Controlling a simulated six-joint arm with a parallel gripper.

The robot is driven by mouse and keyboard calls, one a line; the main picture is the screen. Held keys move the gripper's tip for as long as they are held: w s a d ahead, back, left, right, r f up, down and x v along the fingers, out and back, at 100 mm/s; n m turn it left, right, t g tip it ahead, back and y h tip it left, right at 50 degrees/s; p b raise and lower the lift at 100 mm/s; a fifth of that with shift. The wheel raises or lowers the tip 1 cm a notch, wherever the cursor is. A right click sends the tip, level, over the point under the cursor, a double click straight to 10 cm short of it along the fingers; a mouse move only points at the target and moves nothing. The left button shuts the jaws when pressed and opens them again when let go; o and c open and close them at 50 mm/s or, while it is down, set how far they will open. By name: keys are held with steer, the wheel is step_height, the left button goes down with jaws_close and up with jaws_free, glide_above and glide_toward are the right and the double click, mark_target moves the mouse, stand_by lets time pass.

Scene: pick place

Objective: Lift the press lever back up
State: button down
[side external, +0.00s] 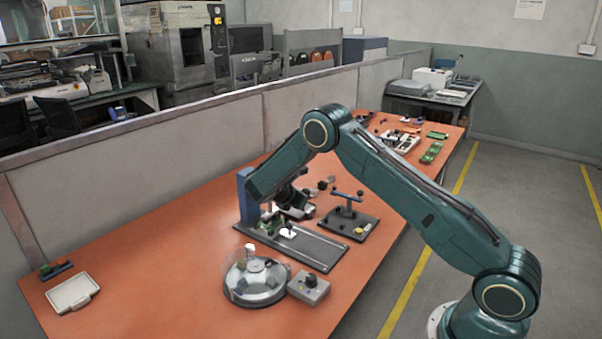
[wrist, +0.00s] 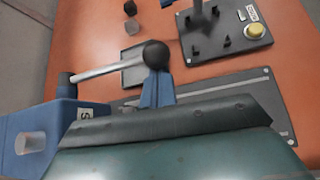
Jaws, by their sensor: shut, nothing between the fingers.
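The blue press (side external: 245,195) stands upright on a dark base plate (side external: 315,246), partly hidden by my arm. In the wrist view its blue body (wrist: 30,125) fills the lower left. The lever is a metal rod (wrist: 105,70) running from a pivot on the left to a black ball knob (wrist: 155,54). A blue part shows just below the knob. The lever's height is hard to judge. My gripper (side external: 287,198) is low beside the press, largely hidden behind my forearm. It is shut and empty; contact with the lever cannot be told.
A round turntable (side external: 255,283) and grey control box (side external: 308,287) are in front.

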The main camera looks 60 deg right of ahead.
steer(key=w+r+n+g, duration=0.1)
steer(key=w+r, duration=0.2)
steer(key=r, duration=0.7)
stand_by(0.5)
stand_by(0.4)
steer(key=shift+f, duration=0.15)
steer(key=w+a+r, duration=0.1)
steer(key=a+r, duration=0.1)
steer(key=a, duration=0.7)
steer(key=shift+a+r, duration=0.15)
stand_by(0.7)
steer(key=shift+w+r, duration=0.1)
